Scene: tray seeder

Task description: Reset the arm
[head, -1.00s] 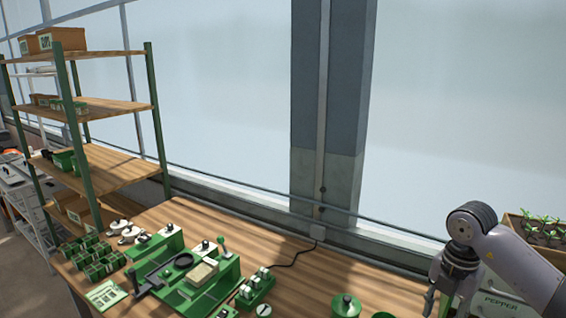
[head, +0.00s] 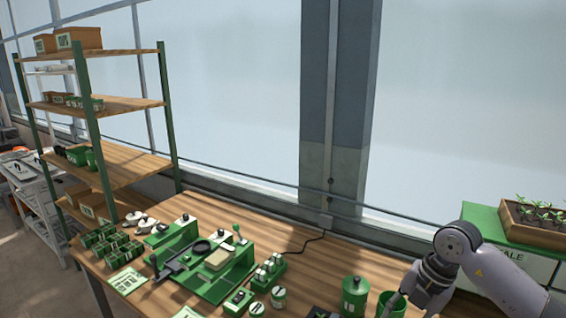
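My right arm comes in from the lower right, and its gripper (head: 396,304) hangs at the bottom edge of the head view, beside a green cup (head: 393,299). Its fingers are partly cut off, so I cannot tell whether it is open or shut or whether it touches the cup. My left gripper and arm are not in view. The green tray seeder (head: 215,262) stands on the wooden table (head: 305,262).
A lidded green canister (head: 354,296) stands left of the cup. Small green pots (head: 110,243) and a card (head: 127,281) lie at the table's left. A shelf rack (head: 120,165) stands behind left. A seedling box (head: 535,228) is at the right.

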